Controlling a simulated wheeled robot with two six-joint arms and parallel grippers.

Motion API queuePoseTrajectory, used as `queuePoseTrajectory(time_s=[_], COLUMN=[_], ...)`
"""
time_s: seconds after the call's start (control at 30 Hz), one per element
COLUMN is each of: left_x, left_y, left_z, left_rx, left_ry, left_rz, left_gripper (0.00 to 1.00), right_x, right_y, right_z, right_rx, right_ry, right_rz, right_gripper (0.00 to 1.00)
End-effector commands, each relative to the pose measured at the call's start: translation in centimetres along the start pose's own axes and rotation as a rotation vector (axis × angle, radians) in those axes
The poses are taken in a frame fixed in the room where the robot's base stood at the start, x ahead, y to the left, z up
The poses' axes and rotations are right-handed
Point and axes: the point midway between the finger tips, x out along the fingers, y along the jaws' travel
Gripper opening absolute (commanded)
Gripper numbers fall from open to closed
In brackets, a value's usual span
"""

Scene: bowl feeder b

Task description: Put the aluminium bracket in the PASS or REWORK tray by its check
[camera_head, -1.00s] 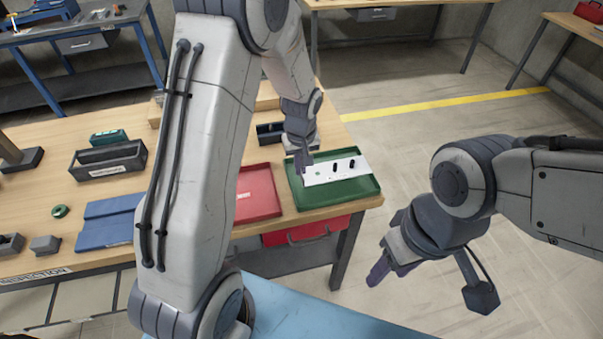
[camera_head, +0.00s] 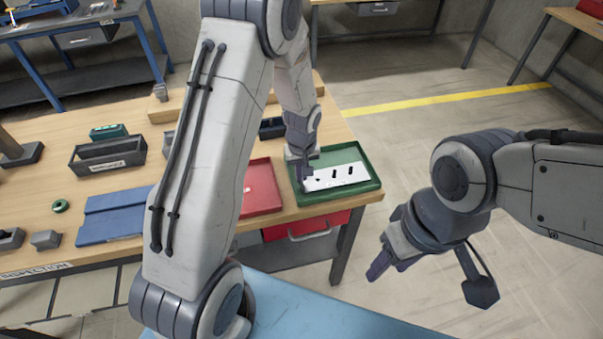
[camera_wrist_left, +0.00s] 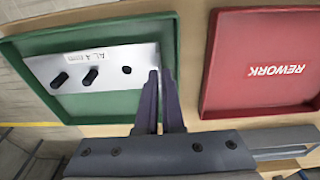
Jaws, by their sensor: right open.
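The aluminium bracket (camera_head: 343,172) is a pale flat plate with two black pegs and a dark hole. It lies in, or just over, the green tray (camera_head: 364,191); exact contact is unclear. In the left wrist view the bracket (camera_wrist_left: 105,68) shows an "AL" marking. My left gripper (camera_wrist_left: 161,75) has its narrow fingers closed either side of the bracket's end edge; it also shows in the head view (camera_head: 305,178). The red tray (camera_wrist_left: 225,85), labelled REWORK, is beside the green tray (camera_wrist_left: 180,40). My right gripper (camera_head: 380,268) is open and empty, over the floor.
A blue mat or tray (camera_head: 112,215), a grey bin (camera_head: 110,155) and a green ring (camera_head: 61,205) are on the wooden bench at left. A dark box (camera_head: 271,128) stands behind the trays. A red drawer (camera_head: 306,226) hangs below the bench edge. Open floor lies at right.

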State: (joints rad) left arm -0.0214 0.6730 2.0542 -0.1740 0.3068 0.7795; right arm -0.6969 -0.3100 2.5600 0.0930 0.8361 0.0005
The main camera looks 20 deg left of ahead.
Motion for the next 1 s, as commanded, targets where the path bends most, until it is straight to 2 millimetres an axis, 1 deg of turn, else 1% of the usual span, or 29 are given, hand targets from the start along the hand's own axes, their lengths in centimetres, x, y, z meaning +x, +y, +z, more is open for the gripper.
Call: queuePoseTrajectory(time_s=[0.03,0.07,0.1,0.13,0.43,0.57,0.63,0.67,0.7,0.73,1.0], left_x=[0.0,0.0,0.0,0.0,-0.1,-0.8,-1.7,-2.0,-2.5,-3.1,-9.3], left_y=[0.0,0.0,0.0,0.0,0.0,0.0,0.0,0.1,0.1,0.1,0.1], left_z=[0.0,0.0,0.0,0.0,0.0,-0.1,-0.2,-0.2,-0.3,-0.3,-0.2], left_rx=[0.0,0.0,0.0,0.0,0.0,0.0,0.0,0.0,-0.001,-0.001,0.0], left_ry=[0.001,-0.001,-0.001,-0.001,-0.001,0.0,0.0,0.002,0.004,0.005,0.005], left_rz=[0.001,-0.001,-0.001,-0.001,-0.001,0.0,0.0,0.001,0.002,0.003,0.003], left_gripper=[0.0,0.08,0.24,0.34,0.34,0.34,0.34,0.34,0.34,0.34,0.34], right_x=[0.0,0.0,0.0,0.0,-0.1,-0.8,-1.7,-1.6,-1.0,-0.8,-0.1], right_y=[0.0,0.0,0.0,0.0,0.0,-0.1,-0.1,-0.1,-0.1,-0.1,0.0], right_z=[0.0,0.0,0.0,0.0,0.0,0.0,-0.1,-0.1,-0.1,-0.1,0.0], right_rx=[0.0,0.0,0.0,0.0,0.0,0.0,0.001,0.001,0.001,0.001,0.0], right_ry=[0.0,0.0,0.0,0.0,0.0,0.0,0.0,0.001,0.001,0.0,0.0], right_rz=[0.0,0.0,0.0,0.0,0.0,0.0,0.0,0.0,0.0,0.0,0.0], right_gripper=[0.5,0.5,0.5,0.5,0.5,0.5,0.5,0.5,0.5,0.5,0.5])
